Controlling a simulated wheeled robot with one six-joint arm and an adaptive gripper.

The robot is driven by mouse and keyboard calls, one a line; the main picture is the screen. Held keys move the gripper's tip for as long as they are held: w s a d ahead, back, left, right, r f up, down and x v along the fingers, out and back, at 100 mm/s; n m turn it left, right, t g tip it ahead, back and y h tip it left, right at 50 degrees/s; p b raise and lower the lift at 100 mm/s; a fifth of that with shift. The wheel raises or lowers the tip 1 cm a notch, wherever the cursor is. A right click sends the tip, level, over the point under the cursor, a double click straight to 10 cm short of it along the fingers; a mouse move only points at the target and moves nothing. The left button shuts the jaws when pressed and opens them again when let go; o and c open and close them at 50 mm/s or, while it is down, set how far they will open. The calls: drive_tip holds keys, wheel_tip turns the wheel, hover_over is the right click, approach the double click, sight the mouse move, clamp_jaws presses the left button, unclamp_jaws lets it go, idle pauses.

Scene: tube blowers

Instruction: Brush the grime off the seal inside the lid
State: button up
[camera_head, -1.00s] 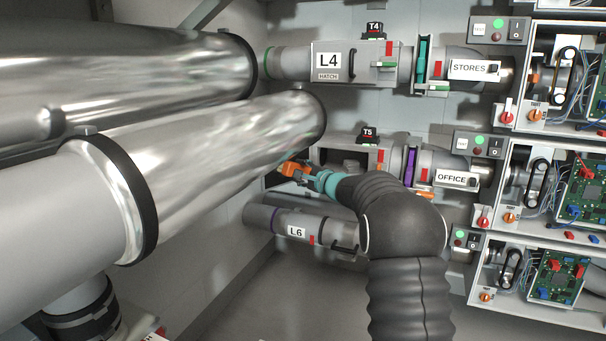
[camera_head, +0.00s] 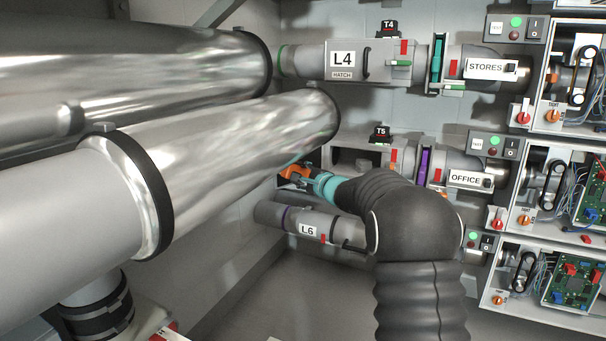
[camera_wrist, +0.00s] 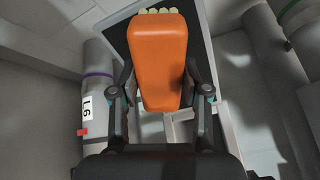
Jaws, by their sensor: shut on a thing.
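My gripper (camera_head: 318,182) is shut on a brush with a broad orange handle (camera_wrist: 158,60). In the wrist view the brush's pale bristle tufts (camera_wrist: 160,11) point away from me at the top. In the head view the orange brush (camera_head: 296,172) is by the open hatch (camera_head: 357,158) under the T5 tag. My arm hides much of this area.
The L6 tube (camera_head: 285,221) runs just below my gripper. Large shiny pipes (camera_head: 235,140) crowd the left side. The closed L4 hatch (camera_head: 368,62) is above. Blower units with open electronics (camera_head: 575,190) stand at the right.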

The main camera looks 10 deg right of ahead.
drive_tip(key=shift+s+a+r, duration=0.1)
drive_tip(key=shift+s+a, duration=0.2)
drive_tip(key=shift+a, duration=0.2)
drive_tip(key=shift+s+a, duration=0.3)
drive_tip(key=shift+a, duration=0.2)
drive_tip(key=shift+d, duration=0.1)
drive_tip(key=shift+w+d, duration=0.45)
drive_tip(key=shift+d, duration=0.2)
drive_tip(key=shift+w+d, duration=0.45)
drive_tip(key=shift+d, duration=0.15)
drive_tip(key=shift+w+d, duration=0.45)
drive_tip(key=shift+d, duration=0.4)
drive_tip(key=shift+w+d, duration=0.5)
drive_tip(key=shift+d, duration=0.4)
drive_tip(key=shift+w+d, duration=0.45)
drive_tip(key=shift+d, duration=0.4)
drive_tip(key=shift+a, duration=0.15)
drive_tip(key=shift+s+a, duration=0.45)
drive_tip(key=shift+a, duration=0.2)
drive_tip(key=shift+s+a, duration=0.4)
drive_tip(key=shift+a, duration=0.25)
drive_tip(key=shift+s+a, duration=0.45)
drive_tip(key=shift+a, duration=0.4)
drive_tip(key=shift+s+a, duration=0.4)
drive_tip(key=shift+a, duration=0.45)
drive_tip(key=shift+s+a, duration=0.45)
drive_tip(key=shift+a, duration=0.4)
